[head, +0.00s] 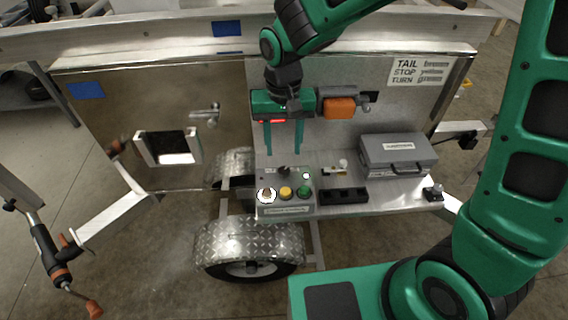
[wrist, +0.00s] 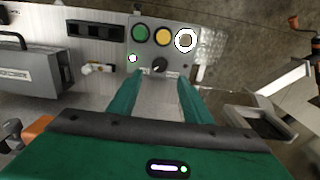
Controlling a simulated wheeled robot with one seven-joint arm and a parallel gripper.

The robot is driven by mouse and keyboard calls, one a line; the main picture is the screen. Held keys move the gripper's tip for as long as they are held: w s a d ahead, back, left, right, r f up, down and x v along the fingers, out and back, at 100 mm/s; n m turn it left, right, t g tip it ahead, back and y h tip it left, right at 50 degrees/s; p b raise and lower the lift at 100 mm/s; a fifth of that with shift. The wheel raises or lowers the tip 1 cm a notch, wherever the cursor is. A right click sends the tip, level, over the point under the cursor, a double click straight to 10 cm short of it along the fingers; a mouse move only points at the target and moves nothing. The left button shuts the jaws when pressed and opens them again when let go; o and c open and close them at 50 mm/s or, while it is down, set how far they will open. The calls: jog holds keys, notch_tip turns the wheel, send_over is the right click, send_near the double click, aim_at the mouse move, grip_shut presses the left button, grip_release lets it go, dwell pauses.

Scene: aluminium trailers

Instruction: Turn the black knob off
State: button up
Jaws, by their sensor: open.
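The black knob (head: 284,170) sits on the sloped top of a small grey control box (head: 290,210), behind a row of white, yellow and green buttons. The knob also shows in the wrist view (wrist: 159,65), between and just beyond my fingertips. A light pointer mark is on it, but its exact setting is too small to read. My gripper (head: 284,152) points down above the back of the box, its two green fingers apart and nothing between them. In the wrist view my gripper (wrist: 158,82) frames the knob from either side; I see no clear contact.
A lit white indicator (head: 306,176) is right of the knob. The white button (head: 267,195), yellow button (head: 285,193) and green button (head: 304,192) are in front. A grey case (head: 397,155) and black tray (head: 343,195) stand right. An upright metal panel (head: 350,120) rises behind.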

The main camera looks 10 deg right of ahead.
aim_at(284, 169)
notch_tip(284, 169, down, 8)
jog(key=shift+f, duration=0.1)
jog(key=shift+c, duration=0.7)
jog(key=c, duration=0.9)
